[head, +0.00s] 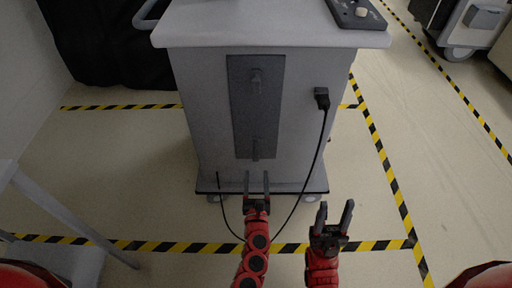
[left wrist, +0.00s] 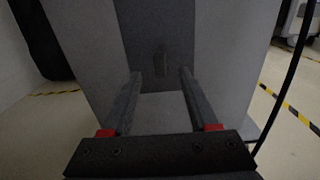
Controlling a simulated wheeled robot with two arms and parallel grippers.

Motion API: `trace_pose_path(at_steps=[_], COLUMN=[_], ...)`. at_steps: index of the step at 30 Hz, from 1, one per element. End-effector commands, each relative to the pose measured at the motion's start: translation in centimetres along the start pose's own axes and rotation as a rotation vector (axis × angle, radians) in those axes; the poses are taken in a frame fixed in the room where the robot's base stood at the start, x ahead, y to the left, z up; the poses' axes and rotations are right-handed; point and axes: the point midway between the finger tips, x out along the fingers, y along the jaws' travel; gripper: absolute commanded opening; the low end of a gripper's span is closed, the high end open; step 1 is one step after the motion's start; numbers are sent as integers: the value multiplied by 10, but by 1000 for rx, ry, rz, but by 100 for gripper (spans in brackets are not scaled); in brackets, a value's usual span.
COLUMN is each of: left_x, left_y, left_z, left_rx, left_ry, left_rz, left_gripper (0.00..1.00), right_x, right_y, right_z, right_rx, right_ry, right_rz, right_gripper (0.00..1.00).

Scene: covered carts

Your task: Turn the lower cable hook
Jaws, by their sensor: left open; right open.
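A grey cart stands ahead with a dark vertical panel (head: 243,110) on its facing side. The lower cable hook (head: 255,150) is a small dark piece near the panel's bottom. It also shows in the left wrist view (left wrist: 160,62), upright on the panel. The upper hook (head: 256,82) sits near the panel's top. My left gripper (head: 257,174) is open and empty, just below the lower hook in the head view. In the left wrist view the hook appears between and beyond its fingertips (left wrist: 160,74). My right gripper (head: 336,206) is open and empty, to the right of the left one.
A black plug (head: 321,97) is on the cart's right side, and its cable (head: 314,165) hangs down and loops near my left arm. A dark device (head: 356,13) lies on the cart top (head: 270,25).

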Motion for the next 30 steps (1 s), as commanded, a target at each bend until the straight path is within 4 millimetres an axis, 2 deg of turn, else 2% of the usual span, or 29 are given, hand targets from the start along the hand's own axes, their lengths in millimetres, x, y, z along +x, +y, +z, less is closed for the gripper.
trace_pose_path(at_steps=[1, 6, 15, 21, 30], left_x=[14, 54, 110, 126, 128], left_y=[1, 0, 0, 1, 2], left_z=[3, 2, 0, -1, 0], left_rx=[1, 2, 5, 4, 3], left_ry=[-4, -5, -3, 1, 0], left_rz=[3, 1, 1, 2, 3], left_gripper=[60, 60, 60, 60, 60], right_x=[1, 0, -6, -8, -8], right_y=[0, 0, 0, 0, 0], right_z=[0, 0, 1, 2, 1], right_rx=[0, 0, 0, 0, 0], right_ry=[0, 0, 0, 0, 0], right_rz=[0, 0, 0, 0, 0], right_gripper=[50, 50, 50, 50, 50])
